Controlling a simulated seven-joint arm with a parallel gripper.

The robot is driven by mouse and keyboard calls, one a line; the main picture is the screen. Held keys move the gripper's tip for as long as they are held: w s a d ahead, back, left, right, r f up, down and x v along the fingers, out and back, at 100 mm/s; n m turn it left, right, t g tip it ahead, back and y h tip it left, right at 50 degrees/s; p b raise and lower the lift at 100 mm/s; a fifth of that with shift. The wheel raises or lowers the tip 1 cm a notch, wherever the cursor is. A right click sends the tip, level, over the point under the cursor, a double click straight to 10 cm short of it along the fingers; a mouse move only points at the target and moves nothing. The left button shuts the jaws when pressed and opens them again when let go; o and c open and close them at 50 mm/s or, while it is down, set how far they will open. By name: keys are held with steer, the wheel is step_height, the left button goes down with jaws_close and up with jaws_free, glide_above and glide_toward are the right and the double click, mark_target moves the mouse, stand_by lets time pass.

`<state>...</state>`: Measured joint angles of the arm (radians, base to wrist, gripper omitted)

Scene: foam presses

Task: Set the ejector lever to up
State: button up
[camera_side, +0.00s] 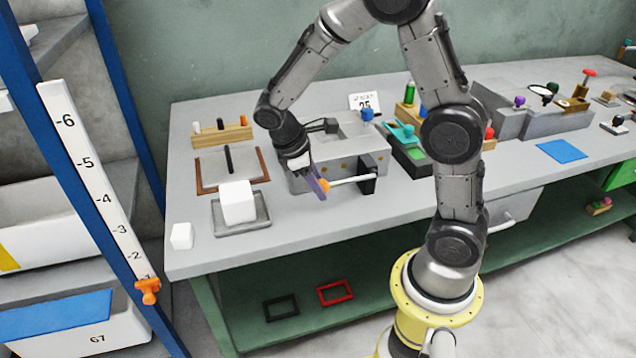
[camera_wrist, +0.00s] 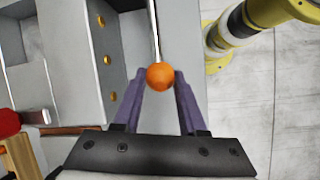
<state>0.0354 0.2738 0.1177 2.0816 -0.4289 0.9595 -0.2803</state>
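The ejector lever is a pale rod (camera_side: 348,180) with an orange ball knob (camera_side: 324,186). It runs roughly level from a black pivot block (camera_side: 367,172) on the front of the grey press (camera_side: 335,160). My gripper (camera_side: 319,184) is at the knob, its purple fingers on either side. In the wrist view, the orange knob (camera_wrist: 160,77) fills the gap between the two fingertips and appears to touch both. The rod (camera_wrist: 155,35) runs away from it to the top of the picture. The fingers' contact is partly hidden in the side view.
A white block (camera_side: 238,202) stands on a grey tray (camera_side: 242,222) at the left, with a smaller white cube (camera_side: 181,236) near the table's corner. A green-lidded press (camera_side: 408,152) stands right of the grey one. The table front right of the lever is clear.

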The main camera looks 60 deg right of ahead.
jaws_close()
stand_by(1.0)
